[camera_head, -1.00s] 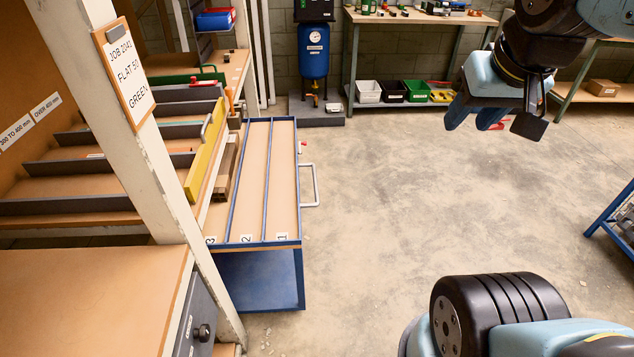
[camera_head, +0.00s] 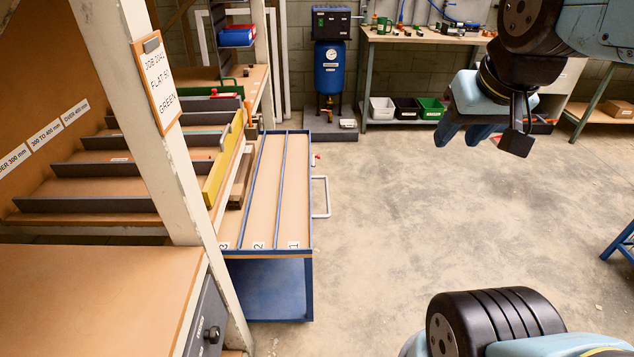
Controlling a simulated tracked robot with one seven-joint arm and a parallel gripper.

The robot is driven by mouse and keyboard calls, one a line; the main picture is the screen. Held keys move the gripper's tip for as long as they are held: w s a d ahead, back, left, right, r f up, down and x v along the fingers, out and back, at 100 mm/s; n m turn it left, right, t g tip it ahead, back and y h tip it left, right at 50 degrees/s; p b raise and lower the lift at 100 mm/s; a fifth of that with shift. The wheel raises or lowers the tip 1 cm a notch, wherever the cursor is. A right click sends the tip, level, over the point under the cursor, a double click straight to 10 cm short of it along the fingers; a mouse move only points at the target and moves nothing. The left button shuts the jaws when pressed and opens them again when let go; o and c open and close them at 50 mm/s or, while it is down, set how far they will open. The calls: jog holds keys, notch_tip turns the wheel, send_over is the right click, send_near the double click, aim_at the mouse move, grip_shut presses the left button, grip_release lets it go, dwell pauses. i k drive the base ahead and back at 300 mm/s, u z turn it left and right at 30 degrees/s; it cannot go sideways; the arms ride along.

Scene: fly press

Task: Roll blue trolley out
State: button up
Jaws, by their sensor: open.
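The blue trolley (camera_head: 264,289) stands against the rack at centre left. Its top has wooden lanes split by blue dividers, with labels 1 and 2 readable at the near end. A pale U-shaped handle (camera_head: 325,197) sticks out from its right side. My gripper (camera_head: 464,134) hangs in the air at the upper right, open and empty, with its fingers pointing down and left. It is well to the right of the handle and apart from it. The trolley's left edge is partly hidden by the rack post, and its wheels cannot be seen.
The rack post (camera_head: 167,150) and shelves fill the left side. A blue tank (camera_head: 330,68) stands behind the trolley. A workbench (camera_head: 425,37) with bins below is at the back. A blue frame (camera_head: 622,236) is at the right edge. The floor (camera_head: 400,230) right of the trolley is clear.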

aim_at(265, 244)
jog(key=u, duration=0.1)
jog(key=i, duration=0.85)
jog(key=z, duration=0.15)
